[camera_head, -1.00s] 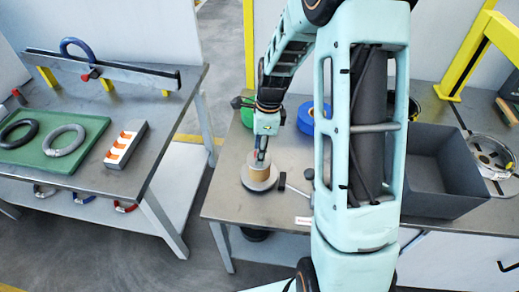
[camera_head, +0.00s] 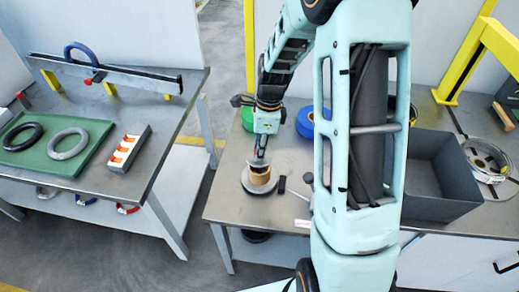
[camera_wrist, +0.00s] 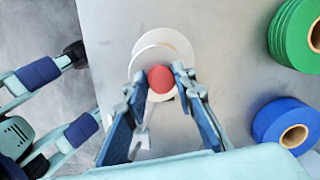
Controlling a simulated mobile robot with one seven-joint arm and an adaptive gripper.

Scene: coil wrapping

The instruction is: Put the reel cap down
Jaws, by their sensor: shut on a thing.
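My gripper (camera_wrist: 160,82) is shut on the red knob of the reel cap (camera_wrist: 160,78) in the wrist view. Pale round discs (camera_wrist: 172,42) show beneath the knob and overlap, so the cap's own rim is hard to tell apart. In the head view my gripper (camera_head: 260,157) points down just above a tan spool core (camera_head: 260,178). The core stands on a grey round base (camera_head: 250,188) on the bench. Whether the cap touches the core cannot be told.
The blue reel (camera_wrist: 285,118) and green reel (camera_wrist: 290,40) stand close by on the steel bench (camera_head: 225,207). A small black handle (camera_head: 282,185) lies right of the core. A grey bin (camera_head: 440,190) is further right. The left table holds a green tray (camera_head: 85,168).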

